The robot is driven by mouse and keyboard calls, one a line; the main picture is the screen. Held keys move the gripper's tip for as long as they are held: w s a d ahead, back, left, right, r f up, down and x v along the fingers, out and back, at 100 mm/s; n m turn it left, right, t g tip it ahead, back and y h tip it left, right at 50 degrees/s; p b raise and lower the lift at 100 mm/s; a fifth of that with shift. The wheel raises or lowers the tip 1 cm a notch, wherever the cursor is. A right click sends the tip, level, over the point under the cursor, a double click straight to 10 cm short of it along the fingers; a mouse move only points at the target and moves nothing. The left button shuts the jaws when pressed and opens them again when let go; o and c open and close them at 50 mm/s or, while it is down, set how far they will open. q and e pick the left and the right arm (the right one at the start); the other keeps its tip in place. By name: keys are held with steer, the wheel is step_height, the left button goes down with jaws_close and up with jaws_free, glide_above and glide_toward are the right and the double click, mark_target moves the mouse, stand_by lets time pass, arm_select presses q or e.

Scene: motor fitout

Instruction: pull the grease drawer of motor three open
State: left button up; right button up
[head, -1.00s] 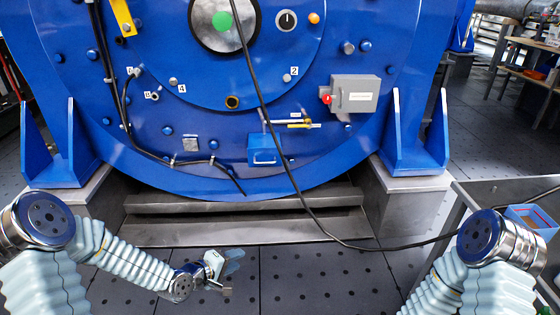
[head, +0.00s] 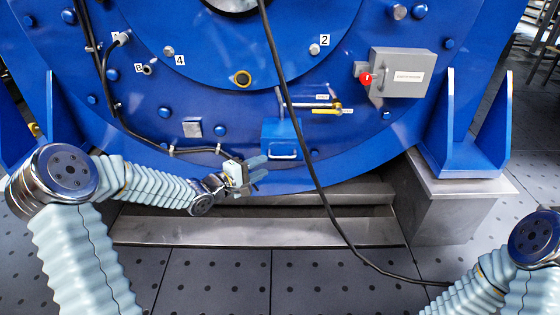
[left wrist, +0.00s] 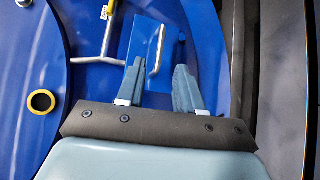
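The grease drawer (head: 276,132) is a small blue box low on the motor's blue face, with a pale bar handle (head: 283,156) along its lower front. My left gripper (head: 262,168) is just left of and below the handle in the head view, fingers apart. In the left wrist view, the open fingers (left wrist: 158,70) point at the drawer (left wrist: 137,45), and the handle (left wrist: 157,48) appears between and beyond them. Nothing is visibly held, and I cannot tell whether a finger touches the handle. My right arm shows at the lower right; its gripper is out of frame.
A metal T-shaped lever (head: 310,105) with a yellow tag sits just above the drawer. A grey box (head: 402,73) with a red knob is to the right. A black cable (head: 299,130) hangs in front, close to the drawer's right side. Steel steps (head: 260,231) lie below.

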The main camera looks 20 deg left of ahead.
mark_target(282, 143)
arm_select(q)
steer(key=b+x, duration=0.1)
steer(key=x, duration=0.7)
jaws_close()
